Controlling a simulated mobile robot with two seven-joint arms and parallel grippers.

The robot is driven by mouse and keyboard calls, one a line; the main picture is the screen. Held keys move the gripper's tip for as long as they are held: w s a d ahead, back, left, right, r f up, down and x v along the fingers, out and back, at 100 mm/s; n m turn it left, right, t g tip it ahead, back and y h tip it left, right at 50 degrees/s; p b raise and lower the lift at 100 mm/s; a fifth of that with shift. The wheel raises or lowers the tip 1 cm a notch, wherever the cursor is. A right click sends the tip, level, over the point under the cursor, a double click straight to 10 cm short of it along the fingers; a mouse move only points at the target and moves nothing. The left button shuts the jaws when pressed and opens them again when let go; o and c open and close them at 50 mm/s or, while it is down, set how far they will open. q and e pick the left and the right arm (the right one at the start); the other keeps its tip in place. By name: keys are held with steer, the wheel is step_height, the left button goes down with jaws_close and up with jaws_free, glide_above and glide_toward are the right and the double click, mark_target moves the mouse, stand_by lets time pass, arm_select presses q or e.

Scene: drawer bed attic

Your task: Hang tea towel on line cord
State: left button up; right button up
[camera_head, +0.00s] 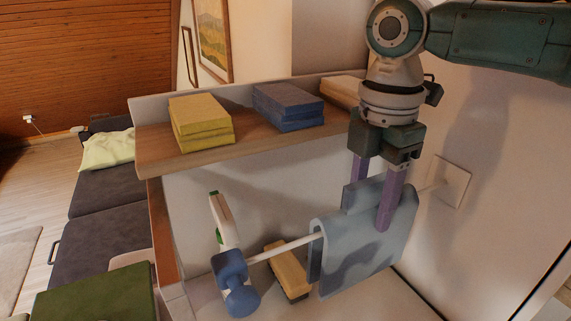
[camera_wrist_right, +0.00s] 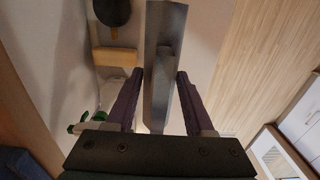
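The grey-blue tea towel (camera_head: 365,250) is draped over the white line cord (camera_head: 290,247), folded with a flap down each side. The cord runs from a blue rounded piece to a white wall plate (camera_head: 452,182). My right gripper (camera_head: 372,205) points down from above with its purple fingers astride the towel's upper part. In the wrist view the towel (camera_wrist_right: 160,60) stands between the fingers, with a visible gap on both sides, so the gripper is open. The towel hides part of the cord. My left gripper is out of view.
A wooden shelf (camera_head: 172,158) above the cord holds yellow (camera_head: 201,118) and blue (camera_head: 287,103) folded stacks. Below are a blue rounded object (camera_head: 235,284), a white-and-green bottle (camera_head: 222,222) and a yellow block (camera_head: 288,272). A wall stands close on the right.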

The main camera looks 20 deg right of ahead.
steer(key=o, duration=0.5)
